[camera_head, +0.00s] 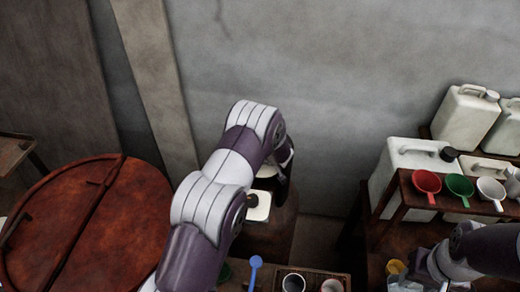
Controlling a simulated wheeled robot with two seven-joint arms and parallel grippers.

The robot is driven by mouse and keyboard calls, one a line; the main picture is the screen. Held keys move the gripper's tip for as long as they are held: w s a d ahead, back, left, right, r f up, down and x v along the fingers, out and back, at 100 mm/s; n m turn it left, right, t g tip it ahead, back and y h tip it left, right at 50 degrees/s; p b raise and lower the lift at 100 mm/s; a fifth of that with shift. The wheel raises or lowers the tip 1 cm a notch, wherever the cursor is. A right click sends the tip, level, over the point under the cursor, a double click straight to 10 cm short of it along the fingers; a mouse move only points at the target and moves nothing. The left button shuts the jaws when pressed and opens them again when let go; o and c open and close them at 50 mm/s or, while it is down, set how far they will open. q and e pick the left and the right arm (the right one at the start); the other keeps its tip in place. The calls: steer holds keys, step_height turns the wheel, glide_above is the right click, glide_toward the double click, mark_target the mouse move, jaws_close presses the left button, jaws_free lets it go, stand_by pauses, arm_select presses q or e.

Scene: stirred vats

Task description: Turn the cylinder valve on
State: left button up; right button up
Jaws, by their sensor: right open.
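I cannot make out a gas cylinder or its valve clearly in the head view. A pale container with a dark round knob or cap (257,206) stands partly behind my left arm, on a brown wooden stand. My left arm rises through the middle and bends down on its far side. Its gripper is hidden behind the arm, so its jaws do not show. My right arm comes in at the lower right. My right gripper (409,277) is small and dark there, open and apparently empty, near a yellow cup (396,267).
A round reddish-brown vat lid (125,225) fills the lower left. White jugs (465,118) and a shelf with red (427,182), green (460,186) and white (491,190) scoops stand at the right. A blue ladle (256,263) and cups (293,283) are at the bottom. A grey wall closes the back.

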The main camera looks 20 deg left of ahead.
arm_select(q)
steer(key=shift+n, duration=0.3)
steer(key=o, duration=1)
steer(key=shift+s+d+r, duration=0.1)
steer(key=shift+d+r, duration=0.05)
steer(key=shift+d, duration=0.05)
steer(key=shift+b+v, duration=1.7)
steer(key=shift+v, duration=4.35)
